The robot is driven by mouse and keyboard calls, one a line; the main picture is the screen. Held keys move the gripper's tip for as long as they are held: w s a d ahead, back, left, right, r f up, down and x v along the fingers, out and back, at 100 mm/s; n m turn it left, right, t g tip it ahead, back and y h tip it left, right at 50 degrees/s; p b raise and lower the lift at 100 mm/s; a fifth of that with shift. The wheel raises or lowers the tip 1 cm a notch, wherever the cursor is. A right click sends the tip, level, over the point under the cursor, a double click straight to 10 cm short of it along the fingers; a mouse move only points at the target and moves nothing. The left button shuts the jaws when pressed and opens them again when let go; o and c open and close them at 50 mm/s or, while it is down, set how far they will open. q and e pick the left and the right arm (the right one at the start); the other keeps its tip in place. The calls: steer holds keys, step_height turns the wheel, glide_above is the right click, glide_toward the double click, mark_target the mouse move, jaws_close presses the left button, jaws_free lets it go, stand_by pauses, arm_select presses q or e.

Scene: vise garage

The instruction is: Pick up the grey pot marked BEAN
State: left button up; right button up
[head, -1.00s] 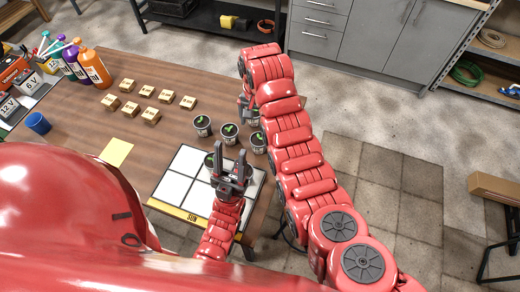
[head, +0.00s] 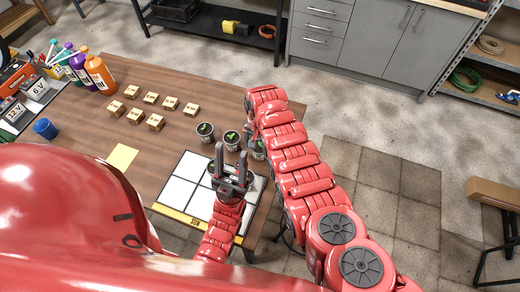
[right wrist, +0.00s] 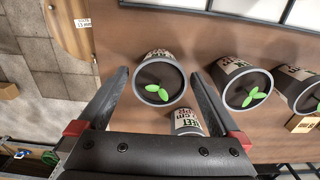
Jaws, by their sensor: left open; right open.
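Small grey pots with green sprouts stand on the wooden table in the head view: one at the left (head: 205,130), one in the middle (head: 232,140), one at the right (head: 258,150). More dark pot tops show on the white-squared tray (head: 172,190), partly behind my left gripper (head: 231,152), which is open and pointing up. My right gripper (right wrist: 158,78) is open, its fingers on either side of a pot (right wrist: 160,82), apparently without gripping it. That pot's label is foreshortened and I cannot read BEAN on it. A smaller-looking pot (right wrist: 187,123) near the palm seems marked BEET.
Two more pots (right wrist: 240,82) (right wrist: 300,90) stand to the right in the wrist view. Several wooden blocks (head: 150,97), a yellow note (head: 122,156), a blue cup (head: 45,128) and bottles (head: 99,73) are on the table. Bare table lies between the blocks and tray.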

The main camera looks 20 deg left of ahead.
steer(key=shift+c, duration=0.3)
steer(key=c, duration=1.3)
steer(key=shift+r, duration=0.1)
